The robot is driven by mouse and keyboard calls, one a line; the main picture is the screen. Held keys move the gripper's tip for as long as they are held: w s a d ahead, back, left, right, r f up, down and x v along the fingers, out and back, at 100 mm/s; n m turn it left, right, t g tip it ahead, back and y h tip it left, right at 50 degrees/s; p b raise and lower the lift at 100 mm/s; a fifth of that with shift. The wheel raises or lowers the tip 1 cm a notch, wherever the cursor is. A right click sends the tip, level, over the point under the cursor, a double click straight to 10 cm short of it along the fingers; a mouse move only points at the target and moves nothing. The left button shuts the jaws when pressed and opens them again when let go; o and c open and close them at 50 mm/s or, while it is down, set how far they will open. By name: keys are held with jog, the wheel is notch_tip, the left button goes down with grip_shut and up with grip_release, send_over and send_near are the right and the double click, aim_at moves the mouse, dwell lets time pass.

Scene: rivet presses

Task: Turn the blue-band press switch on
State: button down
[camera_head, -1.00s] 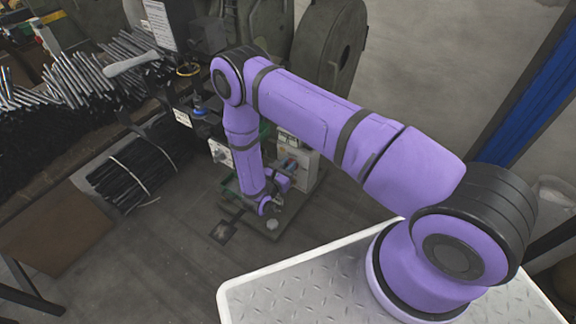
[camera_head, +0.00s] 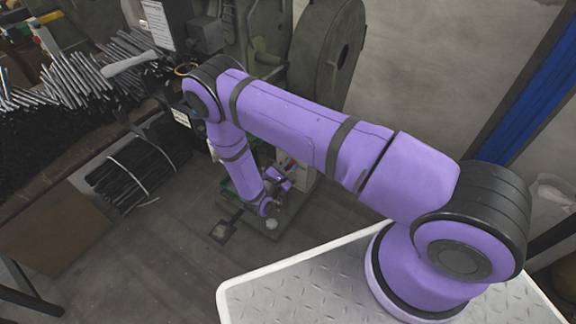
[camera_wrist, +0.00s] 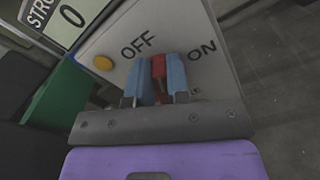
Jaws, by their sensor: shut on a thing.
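A white switch panel (camera_wrist: 188,22) fills the upper middle of the wrist view, with OFF printed to the left and ON to the right. A red switch lever (camera_wrist: 158,67) stands between the two labels. My gripper (camera_wrist: 160,76) is shut on the red lever, with one blue fingertip on each side of it. The fingers hide the lever's lower part. In the head view my gripper (camera_head: 268,204) is low beside the press base, and the switch is hidden there.
A green part (camera_wrist: 62,92) is at the left. Bundled black rods (camera_head: 140,172) lie left of my arm. Bare floor (camera_head: 150,260) is in front.

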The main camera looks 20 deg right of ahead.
jog(key=m, duration=0.4)
jog(key=f+m, duration=0.1)
jog(key=m, duration=0.3)
jog(key=s+f+m, duration=0.1)
jog(key=m, duration=0.3)
jog(key=shift+d+m, duration=0.25)
jog(key=shift+m, duration=0.05)
dwell(0.4)
jog(key=c, duration=1.1)
grip_release()
jog(key=shift+a, duration=0.1)
jog(key=v, duration=1)
jog(key=shift+s+a, duration=0.2)
